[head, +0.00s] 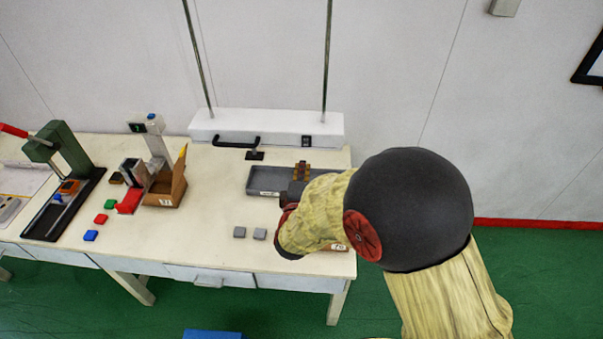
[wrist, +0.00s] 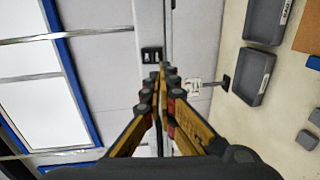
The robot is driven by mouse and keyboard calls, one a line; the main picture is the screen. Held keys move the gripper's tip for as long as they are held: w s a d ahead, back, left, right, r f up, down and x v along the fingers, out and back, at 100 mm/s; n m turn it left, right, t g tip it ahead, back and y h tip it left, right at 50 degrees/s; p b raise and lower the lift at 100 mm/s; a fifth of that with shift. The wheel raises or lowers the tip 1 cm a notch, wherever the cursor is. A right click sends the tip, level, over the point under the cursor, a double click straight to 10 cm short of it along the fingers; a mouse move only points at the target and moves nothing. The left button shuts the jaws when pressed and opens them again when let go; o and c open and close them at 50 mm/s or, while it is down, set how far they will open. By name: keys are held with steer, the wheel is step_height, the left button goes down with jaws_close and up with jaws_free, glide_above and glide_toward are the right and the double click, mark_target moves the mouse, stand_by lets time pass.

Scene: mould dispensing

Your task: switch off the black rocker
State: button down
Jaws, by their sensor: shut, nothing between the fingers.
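The black rocker (head: 306,141) is a small dark switch on the front of the long white box (head: 225,126) at the back of the table. In the wrist view the rocker (wrist: 151,55) shows on the pale panel, just beyond my fingertips. My gripper (wrist: 160,72) is shut and empty, its yellow and black fingers pressed together and pointing towards the panel. In the head view the gripper (head: 301,166) is partly hidden by my arm and stands over the grey tray, in front of the rocker. I cannot tell which side of the rocker is pressed in.
A grey tray (head: 262,191) lies under my gripper. A black bar handle (head: 236,140) and a small black stand (head: 255,156) are left of the rocker. Two grey blocks (head: 239,232), a cardboard box (head: 172,197) and a green press (head: 62,150) stand further left.

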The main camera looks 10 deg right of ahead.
mark_target(305, 146)
steer(key=x, duration=0.9)
steer(key=shift+f, duration=0.1)
steer(key=shift+w+d+t+b, duration=0.15)
steer(key=shift+w+t+b, duration=0.25)
steer(key=shift+b, duration=0.8)
steer(key=shift+s, duration=0.15)
steer(key=shift+f, duration=0.15)
